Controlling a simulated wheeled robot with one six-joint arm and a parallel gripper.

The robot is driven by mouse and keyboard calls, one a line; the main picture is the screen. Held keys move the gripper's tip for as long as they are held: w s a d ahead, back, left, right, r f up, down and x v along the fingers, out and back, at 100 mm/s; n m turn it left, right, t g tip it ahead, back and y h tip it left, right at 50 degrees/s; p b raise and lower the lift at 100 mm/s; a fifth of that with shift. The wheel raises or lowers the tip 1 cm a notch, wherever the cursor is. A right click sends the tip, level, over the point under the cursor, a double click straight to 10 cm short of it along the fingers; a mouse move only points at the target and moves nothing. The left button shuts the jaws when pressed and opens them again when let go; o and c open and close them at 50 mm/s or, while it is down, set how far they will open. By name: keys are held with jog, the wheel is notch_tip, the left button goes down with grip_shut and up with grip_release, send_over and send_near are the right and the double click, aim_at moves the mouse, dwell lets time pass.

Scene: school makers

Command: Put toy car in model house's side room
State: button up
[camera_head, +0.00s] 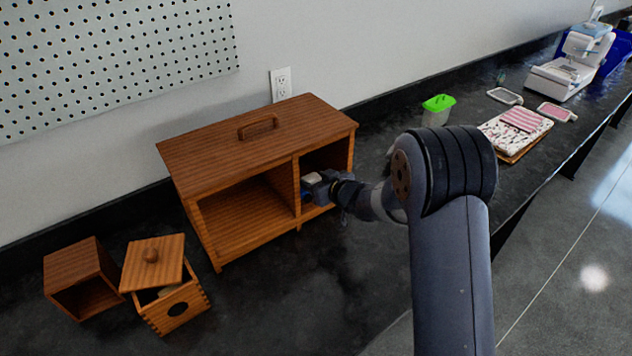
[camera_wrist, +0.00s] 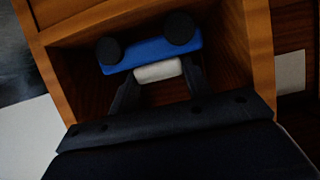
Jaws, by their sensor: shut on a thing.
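The wooden model house (camera_head: 228,126) stands on the dark counter, with a large open room on the left and a narrower side room (camera_head: 333,158) on the right. My gripper (camera_head: 316,186) is at the side room's open front, near the divider. In the wrist view my gripper (camera_wrist: 158,84) is shut on the toy car (camera_wrist: 150,54), blue with dark round wheels and a pale part between the fingers. The car is framed by the wooden walls of the compartment. In the head view the car is mostly hidden by my gripper, and I cannot tell whether it touches the floor.
A small open wooden box (camera_head: 75,268) and a lidded wooden box (camera_head: 166,305) stand at the left front. A green-topped cup (camera_head: 437,109) is right of the house. Fabric (camera_head: 509,131) and a sewing machine (camera_head: 574,61) lie farther right. Counter in front of the house is clear.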

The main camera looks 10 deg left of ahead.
jog(key=shift+f, duration=0.15)
jog(key=o, duration=1)
jog(key=shift+s+d+r, duration=0.1)
jog(key=shift+d+r, duration=0.05)
jog(key=shift+r, duration=0.1)
jog(key=v, duration=1.1)
jog(key=shift+s+d, duration=0.25)
jog(key=shift+s, duration=0.05)
